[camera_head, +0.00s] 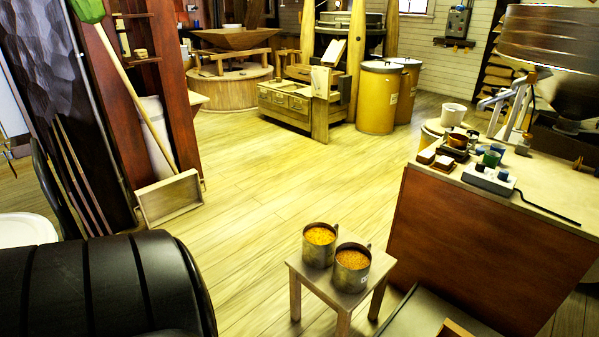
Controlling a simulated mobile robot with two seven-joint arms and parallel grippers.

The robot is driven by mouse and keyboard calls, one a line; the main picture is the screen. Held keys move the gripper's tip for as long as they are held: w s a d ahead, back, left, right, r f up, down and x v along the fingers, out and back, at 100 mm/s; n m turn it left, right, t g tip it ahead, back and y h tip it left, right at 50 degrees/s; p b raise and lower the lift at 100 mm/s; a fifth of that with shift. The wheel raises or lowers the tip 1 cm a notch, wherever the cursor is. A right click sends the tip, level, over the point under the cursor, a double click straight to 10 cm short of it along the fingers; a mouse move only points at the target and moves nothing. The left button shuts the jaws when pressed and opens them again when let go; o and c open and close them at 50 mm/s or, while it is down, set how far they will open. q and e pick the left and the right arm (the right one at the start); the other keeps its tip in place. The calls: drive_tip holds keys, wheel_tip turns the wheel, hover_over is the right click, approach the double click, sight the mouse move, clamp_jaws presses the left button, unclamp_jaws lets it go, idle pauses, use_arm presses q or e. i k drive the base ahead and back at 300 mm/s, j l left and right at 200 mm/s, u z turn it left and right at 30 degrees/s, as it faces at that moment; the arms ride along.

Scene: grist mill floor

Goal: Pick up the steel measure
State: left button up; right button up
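Two steel measures stand upright side by side on a small wooden stool (309,272) at the bottom centre of the head view. The rear left steel measure (319,252) is filled with yellow-orange grain. The front right steel measure (351,275) is filled with darker orange grain and has a small pale label on its side. Each has a handle at its right side. The two look close together; I cannot tell whether they touch.
A wooden counter (475,235) with small items stands right of the stool, and a low box-like unit (420,317) is close by. A wooden tray (168,199) leans at the left. Yellow drums (378,100) stand at the back. The plank floor (270,185) behind the stool is clear.

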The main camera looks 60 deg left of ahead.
sight(353, 260)
drive_tip(key=j+u, duration=0.1)
drive_tip(key=u, duration=1.2)
drive_tip(key=z, duration=1.65)
drive_tip(key=u, duration=1.65)
